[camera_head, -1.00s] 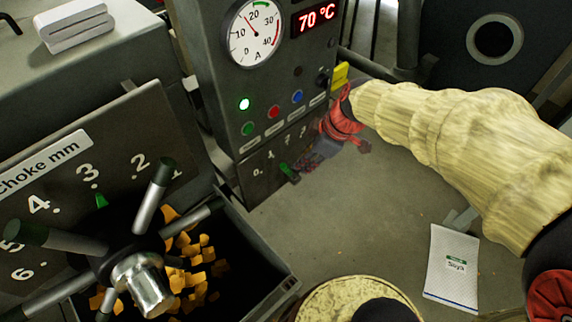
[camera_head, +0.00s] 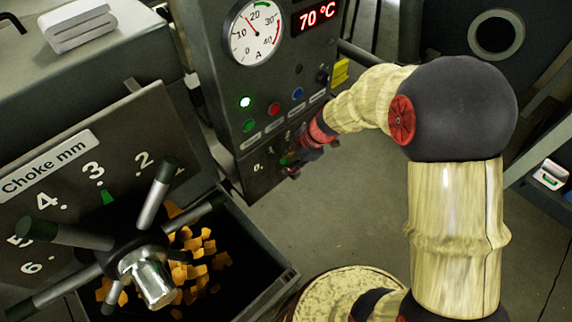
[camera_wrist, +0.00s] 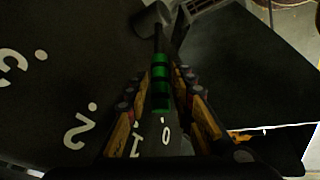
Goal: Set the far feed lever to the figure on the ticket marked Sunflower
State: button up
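The far feed lever has a green grip (camera_wrist: 160,85) and a dark rod. In the wrist view its grip end lies close to the 0 mark, with 1, 2 and 3 to the left. In the head view my gripper (camera_head: 303,160) is at the low dial panel (camera_head: 262,182) of the grey cabinet and covers most of the lever. In the wrist view my gripper (camera_wrist: 162,75) has its fingers on either side of the green grip, with narrow dark gaps showing; contact is not clear. No ticket marked Sunflower can be read.
The choke handwheel (camera_head: 150,270) and its plate (camera_head: 75,205) stand at left, above a bin (camera_head: 272,288) of orange pieces. The cabinet carries a gauge (camera_head: 253,32) and coloured buttons. A small white item (camera_head: 550,175) sits at right. The floor before the panel is clear.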

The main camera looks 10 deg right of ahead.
jog(key=shift+w+a+f, duration=0.15)
jog(key=shift+a+f, duration=0.1)
jog(key=shift+f, duration=0.35)
jog(key=c, duration=0.3)
grip_shut()
